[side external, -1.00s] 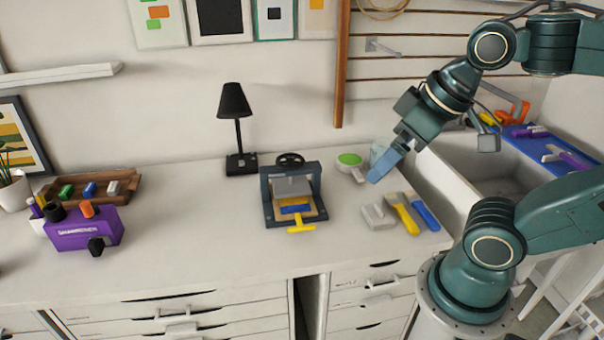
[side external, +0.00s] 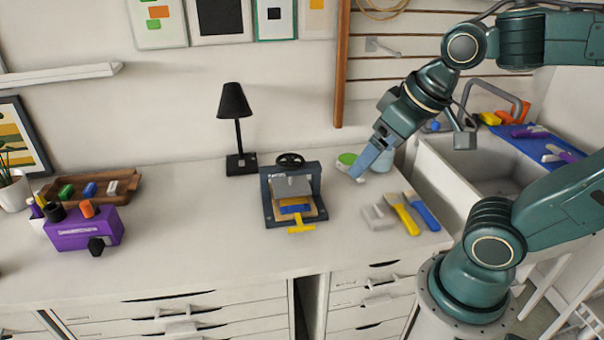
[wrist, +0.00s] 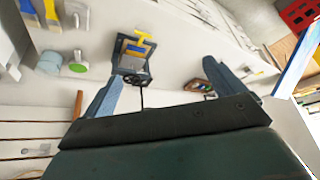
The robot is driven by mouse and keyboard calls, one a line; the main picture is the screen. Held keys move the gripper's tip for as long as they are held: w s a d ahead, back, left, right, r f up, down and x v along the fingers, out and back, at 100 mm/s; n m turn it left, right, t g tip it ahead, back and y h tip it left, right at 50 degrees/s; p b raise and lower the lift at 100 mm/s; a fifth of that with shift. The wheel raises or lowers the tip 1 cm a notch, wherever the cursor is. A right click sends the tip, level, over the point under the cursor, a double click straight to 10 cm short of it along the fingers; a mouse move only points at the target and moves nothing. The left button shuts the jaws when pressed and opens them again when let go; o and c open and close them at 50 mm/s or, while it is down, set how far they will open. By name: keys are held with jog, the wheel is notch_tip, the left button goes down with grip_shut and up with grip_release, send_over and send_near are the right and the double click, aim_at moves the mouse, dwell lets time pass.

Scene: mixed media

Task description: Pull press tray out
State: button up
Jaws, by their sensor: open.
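The small press (side external: 291,190) stands on the counter, with a dark frame, a grey plate and a black wheel on top. Its tray (side external: 318,214) sits low inside the frame, with a blue block (side external: 295,209) on it. A yellow T-shaped handle (side external: 301,228) sticks out at the front. My gripper (side external: 357,173) is to the right of the press, above the counter and apart from it. In the wrist view my gripper (wrist: 165,80) has its blue fingers spread wide and empty. The press (wrist: 130,66) and yellow handle (wrist: 142,42) show beyond them.
A green round-topped tool (side external: 347,159) lies close to my gripper. A black lamp (side external: 238,125) stands behind left. A purple box (side external: 85,230) is far left. The counter before the press is clear.

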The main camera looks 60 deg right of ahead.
jog(key=w+d+f+m+g+h, duration=0.15)
jog(key=w+f+m, duration=0.25)
jog(key=w+f, duration=0.55)
jog(key=m+h, duration=0.2)
jog(key=m, duration=0.2)
send_over(301, 226)
jog(key=s+a, duration=0.4)
notch_tip(301, 226, down, 12)
jog(key=shift+r+g, duration=0.25)
jog(key=shift+g, duration=0.1)
jog(key=shift+f+y, duration=0.15)
jog(key=shift+y, duration=0.1)
jog(key=shift+x, duration=6.75)
jog(key=c, duration=1.3)
jog(key=s+a, duration=0.8)
jog(key=shift+s+a, duration=0.25)
jog(key=shift+c, duration=0.4)
